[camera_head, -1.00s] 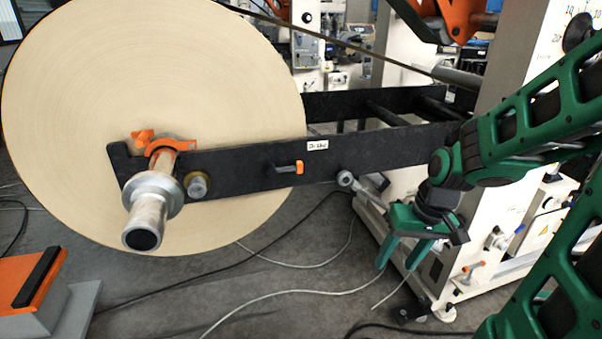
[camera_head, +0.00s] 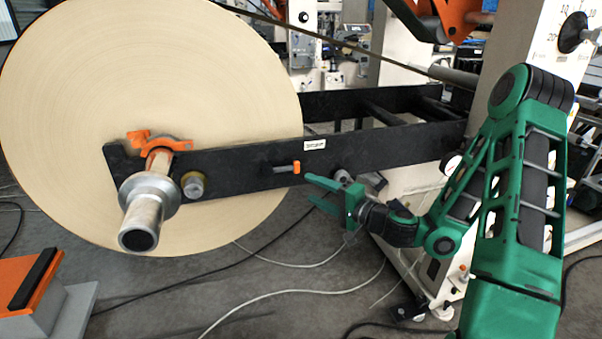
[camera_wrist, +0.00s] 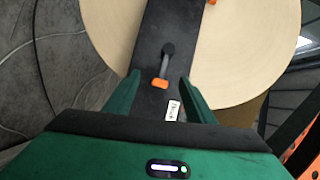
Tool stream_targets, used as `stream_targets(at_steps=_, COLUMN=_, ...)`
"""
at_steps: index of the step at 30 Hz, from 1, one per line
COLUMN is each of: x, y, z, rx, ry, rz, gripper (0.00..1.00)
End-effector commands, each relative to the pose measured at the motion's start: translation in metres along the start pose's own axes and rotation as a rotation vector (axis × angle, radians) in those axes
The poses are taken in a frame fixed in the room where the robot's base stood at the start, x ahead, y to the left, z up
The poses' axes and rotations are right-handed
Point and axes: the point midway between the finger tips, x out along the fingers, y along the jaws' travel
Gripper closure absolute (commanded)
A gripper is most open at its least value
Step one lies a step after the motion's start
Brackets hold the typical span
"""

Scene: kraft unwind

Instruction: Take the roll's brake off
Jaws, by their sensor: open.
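The large kraft paper roll (camera_head: 130,80) hangs on a metal shaft (camera_head: 145,215) carried by a black support arm (camera_head: 235,172). A small black lever with an orange tip (camera_head: 283,168), which looks like the brake handle, sits on the face of this arm. In the wrist view the lever (camera_wrist: 166,62) shows ahead between my fingers, its orange tip toward me. My gripper (camera_head: 310,189) is open and empty, to the right of and slightly below the lever, apart from it. Its fingers also show in the wrist view (camera_wrist: 159,80).
An orange clamp (camera_head: 160,141) sits over the shaft. A white label (camera_head: 314,145) is on the support arm. The cream machine frame (camera_head: 425,260) stands at right. Cables (camera_head: 290,293) lie on the grey floor. An orange-topped block (camera_head: 30,290) is at lower left.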

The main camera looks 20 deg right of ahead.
Motion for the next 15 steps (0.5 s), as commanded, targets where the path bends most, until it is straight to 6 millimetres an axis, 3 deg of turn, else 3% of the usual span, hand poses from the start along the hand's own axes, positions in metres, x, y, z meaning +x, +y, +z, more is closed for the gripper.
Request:
stream_targets(at_steps=3, x=-0.002, y=0.000, z=-0.022, rx=0.082, ry=0.080, rz=-0.033, gripper=0.50)
stream_targets(at_steps=8, x=0.000, y=-0.001, z=-0.034, rx=0.119, ry=0.123, rz=-0.048, gripper=0.50)
stream_targets(at_steps=15, x=0.031, y=-0.003, z=-0.037, rx=0.115, ry=0.120, rz=-0.052, gripper=0.50)
